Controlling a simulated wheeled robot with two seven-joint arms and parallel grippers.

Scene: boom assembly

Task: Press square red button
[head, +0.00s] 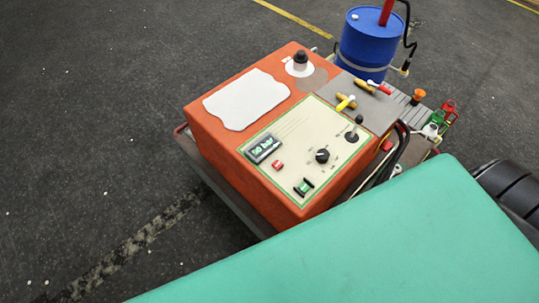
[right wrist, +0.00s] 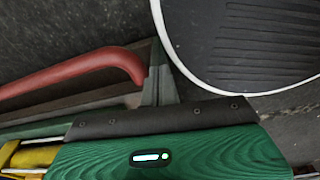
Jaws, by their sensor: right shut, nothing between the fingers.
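The small square red button (head: 278,165) is on the cream control panel (head: 312,143) of an orange box, just below the lit green display (head: 263,148). It is uncovered in the head view. My right gripper (right wrist: 157,45) shows in the right wrist view, its grey fingers shut and empty. The button is not seen in that view, and the right gripper is not seen in the head view, so the gap between them cannot be told. My left gripper is in neither view.
The panel also has a green-and-black switch (head: 304,187), a black knob (head: 322,156) and a lever (head: 352,135). A blue drum (head: 370,45) stands behind the box. A red tube (right wrist: 80,70) and a white-rimmed dark ribbed surface (right wrist: 262,45) lie near my right gripper.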

